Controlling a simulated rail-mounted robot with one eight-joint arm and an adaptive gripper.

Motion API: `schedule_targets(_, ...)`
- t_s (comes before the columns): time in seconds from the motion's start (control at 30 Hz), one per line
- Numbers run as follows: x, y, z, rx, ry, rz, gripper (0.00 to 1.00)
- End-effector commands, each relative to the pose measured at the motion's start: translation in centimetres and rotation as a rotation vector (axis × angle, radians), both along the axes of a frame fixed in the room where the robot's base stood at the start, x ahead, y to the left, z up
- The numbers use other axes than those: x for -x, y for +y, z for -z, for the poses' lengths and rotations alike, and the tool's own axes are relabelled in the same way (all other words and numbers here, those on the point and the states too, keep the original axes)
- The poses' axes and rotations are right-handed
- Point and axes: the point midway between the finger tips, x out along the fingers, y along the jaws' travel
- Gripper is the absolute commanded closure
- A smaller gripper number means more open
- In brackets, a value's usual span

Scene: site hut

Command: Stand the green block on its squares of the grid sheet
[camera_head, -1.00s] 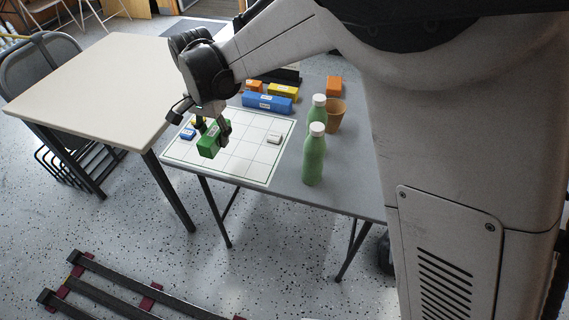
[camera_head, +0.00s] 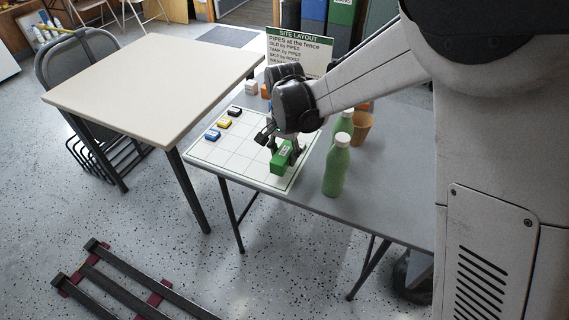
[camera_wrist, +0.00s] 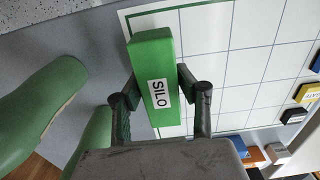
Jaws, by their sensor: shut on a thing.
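The green block (camera_head: 283,158), labelled SILO, is held between the two fingers of my gripper (camera_head: 286,147). In the wrist view the block (camera_wrist: 152,58) lies lengthwise between the fingertips (camera_wrist: 161,93), with its label facing the camera. The white grid sheet (camera_head: 222,158) lies on the grey table, with a dark green border. The block is over the sheet's front right part, near its border. I cannot tell whether it touches the sheet. My gripper and arm hide the sheet's back right part.
Small blue (camera_head: 212,135), yellow (camera_head: 223,124) and black (camera_head: 235,111) labelled pieces stand along the sheet's left side. Two green bottles, the nearer (camera_head: 337,170) close to the block, and a tan cup (camera_head: 361,128) stand right. A layout sign (camera_head: 300,50) stands behind.

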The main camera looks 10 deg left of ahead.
Motion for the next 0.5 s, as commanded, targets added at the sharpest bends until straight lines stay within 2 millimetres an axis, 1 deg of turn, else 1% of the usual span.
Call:
schedule_targets(0.23,0.0,0.0,3.3,0.000,0.000,0.000,0.98)
schedule_targets(0.3,0.0,0.0,3.6,0.000,0.000,0.000,0.98)
schedule_targets(0.5,0.0,0.0,3.6,0.000,0.000,0.000,0.98)
